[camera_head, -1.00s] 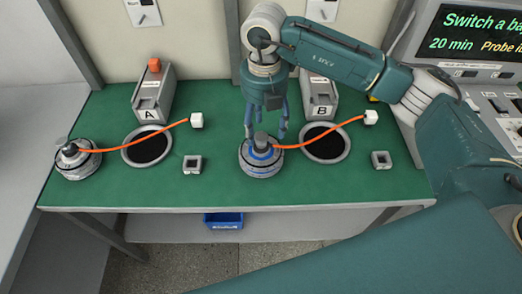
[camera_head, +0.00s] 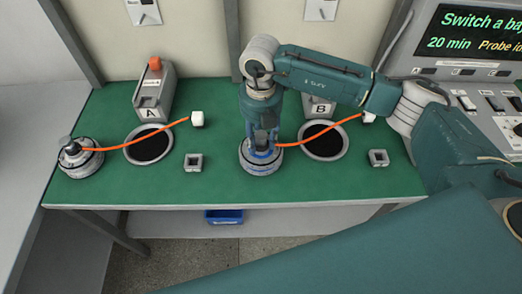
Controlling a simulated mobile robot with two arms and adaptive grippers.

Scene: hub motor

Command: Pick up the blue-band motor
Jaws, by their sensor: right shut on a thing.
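The blue-band motor (camera_head: 261,165) stands upright on the green bench mat, left of the bay B ring. It is a round grey hub with a blue band, and an orange cable (camera_head: 320,133) runs from it to a white plug (camera_head: 369,117). My right gripper (camera_head: 262,146) points down from above and is shut on the top of the motor; the fingers partly hide that top. The motor appears to rest on the mat. My left gripper is not in view.
Another motor (camera_head: 80,158) stands at the left, its orange cable ending in a white plug (camera_head: 197,118). Black round bays with grey rings lie before box A (camera_head: 154,97) and box B. Small square sockets (camera_head: 193,162) sit on the mat. A control panel (camera_head: 475,45) stands right.

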